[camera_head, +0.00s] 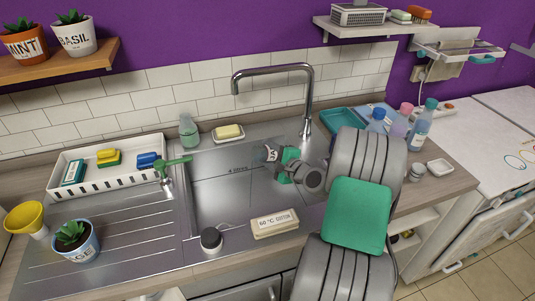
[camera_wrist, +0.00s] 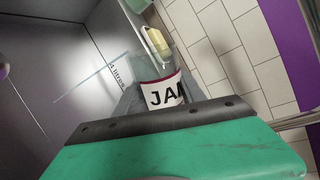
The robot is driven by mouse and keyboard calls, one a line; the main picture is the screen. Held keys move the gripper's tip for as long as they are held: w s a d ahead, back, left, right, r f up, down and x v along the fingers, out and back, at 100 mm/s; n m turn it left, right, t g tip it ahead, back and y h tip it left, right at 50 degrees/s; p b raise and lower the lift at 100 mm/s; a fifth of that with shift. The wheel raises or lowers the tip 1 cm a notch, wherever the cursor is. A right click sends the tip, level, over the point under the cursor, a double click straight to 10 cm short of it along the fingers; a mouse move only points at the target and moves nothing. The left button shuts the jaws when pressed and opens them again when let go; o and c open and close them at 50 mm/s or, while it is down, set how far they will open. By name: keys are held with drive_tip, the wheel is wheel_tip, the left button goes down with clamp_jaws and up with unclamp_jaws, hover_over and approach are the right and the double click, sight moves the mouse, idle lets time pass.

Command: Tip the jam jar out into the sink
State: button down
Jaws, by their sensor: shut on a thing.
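The jam jar (camera_wrist: 165,93), clear glass with a white "JA…" label edged in red, is between my jaws in the wrist view; the rest of its label is hidden by the green and dark jaw. In the head view the jam jar (camera_head: 270,153) is small and partly hidden by my gripper (camera_head: 278,158), which is shut on it. The jar is over the steel sink (camera_head: 215,205), in the right part of the basin. It looks tilted, but I cannot tell how far or whether anything is in it.
A tall tap (camera_head: 308,110) rises behind the sink. A soap dish (camera_head: 228,135) and green bottle (camera_head: 188,130) stand at the back edge. A white tray (camera_head: 130,170) is left, a cream block (camera_head: 275,224) at the front rim, and several bottles (camera_head: 420,125) right.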

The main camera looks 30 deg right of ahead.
drive_tip(key=shift+a+f+n+h+b, duration=0.2)
drive_tip(key=shift+n+b, duration=0.1)
drive_tip(key=shift+n, duration=0.2)
drive_tip(key=shift+a+f+n+h+b, duration=0.2)
drive_tip(key=shift+n+b, duration=0.1)
drive_tip(key=shift+n, duration=0.2)
idle(3.1)
drive_tip(key=shift+a+r+n+b, duration=0.2)
drive_tip(key=shift+r+n+b, duration=0.15)
drive_tip(key=shift+n, duration=0.25)
idle(1.5)
